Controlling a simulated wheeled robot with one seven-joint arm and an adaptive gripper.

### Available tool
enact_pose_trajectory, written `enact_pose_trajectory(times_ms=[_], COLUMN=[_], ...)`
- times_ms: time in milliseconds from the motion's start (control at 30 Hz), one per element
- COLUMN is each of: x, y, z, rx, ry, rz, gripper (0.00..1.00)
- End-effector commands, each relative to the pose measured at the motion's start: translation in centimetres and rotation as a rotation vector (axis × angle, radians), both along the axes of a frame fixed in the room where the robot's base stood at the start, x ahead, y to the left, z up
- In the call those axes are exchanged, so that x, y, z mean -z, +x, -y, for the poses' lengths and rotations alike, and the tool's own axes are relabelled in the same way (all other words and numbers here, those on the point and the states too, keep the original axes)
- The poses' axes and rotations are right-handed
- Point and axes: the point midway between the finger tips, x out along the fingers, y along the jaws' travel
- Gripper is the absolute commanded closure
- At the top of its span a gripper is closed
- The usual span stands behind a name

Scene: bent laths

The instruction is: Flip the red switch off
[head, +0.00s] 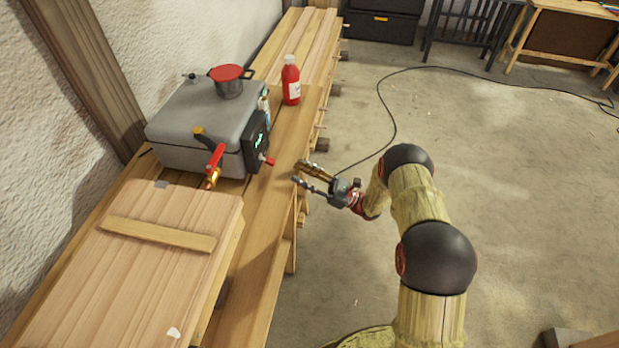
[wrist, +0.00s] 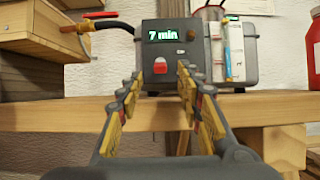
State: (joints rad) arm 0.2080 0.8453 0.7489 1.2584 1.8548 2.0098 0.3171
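The red switch (wrist: 160,66) is a small red rocker on the dark front panel (wrist: 168,58) of a grey machine, below a lit display (wrist: 166,36) reading "7 min". In the head view the switch (head: 268,160) sticks out from the machine's right side. My gripper (head: 297,172) is open and empty, beside the bench edge and to the right of the switch, apart from it. In the wrist view the fingers (wrist: 160,80) stand on either side of the switch, which shows between their tips. Which way the rocker is tipped is hard to tell.
The grey machine (head: 185,105) carries a red-lidded pot (head: 228,88) and a red-handled valve (head: 215,158). A red bottle (head: 291,82) stands behind it on the wooden bench (head: 262,205). A wooden box (head: 140,270) is nearer. The floor to the right is mostly clear, with a cable.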

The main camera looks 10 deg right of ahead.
Motion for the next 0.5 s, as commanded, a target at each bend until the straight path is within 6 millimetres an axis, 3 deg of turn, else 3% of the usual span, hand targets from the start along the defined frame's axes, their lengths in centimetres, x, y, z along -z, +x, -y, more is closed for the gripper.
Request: enact_pose_trajectory(times_ms=[500], x=[1.4], y=[-0.9], z=[2.4], rx=[0.002], ry=[0.0], rz=[0.0], gripper=[0.64])
